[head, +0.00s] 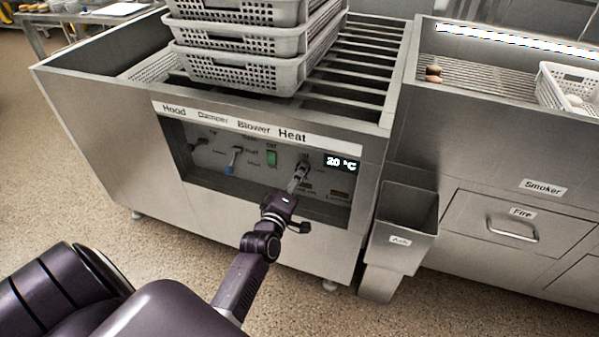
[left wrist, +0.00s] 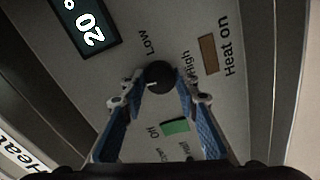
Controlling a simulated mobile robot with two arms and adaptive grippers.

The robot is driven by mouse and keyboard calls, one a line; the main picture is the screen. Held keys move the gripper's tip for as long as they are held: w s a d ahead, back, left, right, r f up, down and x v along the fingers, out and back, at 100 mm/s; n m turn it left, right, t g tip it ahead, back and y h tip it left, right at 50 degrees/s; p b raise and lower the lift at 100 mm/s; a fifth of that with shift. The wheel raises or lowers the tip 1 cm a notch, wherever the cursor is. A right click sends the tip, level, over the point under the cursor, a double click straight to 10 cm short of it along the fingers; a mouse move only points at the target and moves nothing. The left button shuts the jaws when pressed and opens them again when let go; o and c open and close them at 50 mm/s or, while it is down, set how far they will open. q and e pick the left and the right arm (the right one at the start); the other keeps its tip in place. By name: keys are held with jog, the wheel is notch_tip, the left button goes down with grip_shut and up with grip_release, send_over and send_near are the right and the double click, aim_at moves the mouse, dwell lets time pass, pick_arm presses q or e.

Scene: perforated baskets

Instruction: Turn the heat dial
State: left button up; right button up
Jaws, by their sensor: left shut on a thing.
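The heat dial (left wrist: 160,76) is a round black knob with a white mark, on the grey control panel between the "Low" and "High" labels. My left gripper (head: 301,168) reaches the panel under the "Heat" label in the head view. In the left wrist view the blue-padded fingers of my left gripper (left wrist: 160,92) are shut on the dial, one on each side. The display (head: 342,163) reads 20 °C, and it also shows in the left wrist view (left wrist: 85,28). In the head view the gripper hides most of the dial. My right gripper is not in view.
A green switch (head: 271,158) and a blue-tipped lever (head: 233,160) are left of my gripper on the recessed panel. Stacked white perforated baskets (head: 245,75) stand on the slatted top. An ash bin (head: 404,225) juts out at the right.

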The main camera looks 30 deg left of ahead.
pick_arm(q)
jog(key=shift+n, duration=0.7)
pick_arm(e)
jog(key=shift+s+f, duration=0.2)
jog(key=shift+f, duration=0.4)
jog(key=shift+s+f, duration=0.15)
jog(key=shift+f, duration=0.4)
pick_arm(q)
jog(key=o, duration=1.1)
jog(key=shift+o, duration=0.2)
jog(key=shift+s, duration=0.1)
jog(key=v, duration=1.1)
jog(key=shift+s, duration=0.35)
